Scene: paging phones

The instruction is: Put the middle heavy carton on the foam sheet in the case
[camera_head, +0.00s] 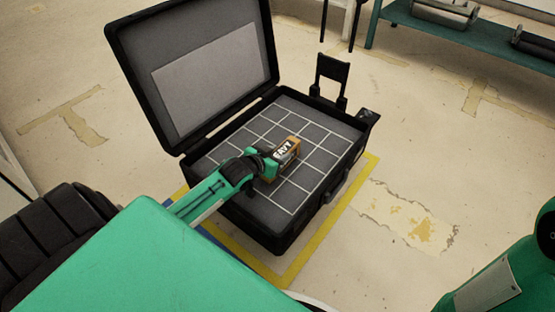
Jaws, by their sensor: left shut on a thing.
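The black case (279,237) stands open on the floor. Grey foam (318,135) marked with a white grid lies inside it. My left gripper (268,162) reaches over the foam from the left and is shut on the heavy carton (290,150). The carton is orange-brown with a dark label; the letters "EAVY" show. It is over the middle of the foam, and I cannot tell whether it touches it. My gripper hides part of the carton. My right arm shows at the lower right, but its gripper is not in view.
The case's lid (205,80) stands up at the back left. A black handle (330,80) rises behind the case. Yellow tape (318,246) borders the floor around it. A green shelf (470,38) with metal items stands at the upper right. The floor to the right is clear.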

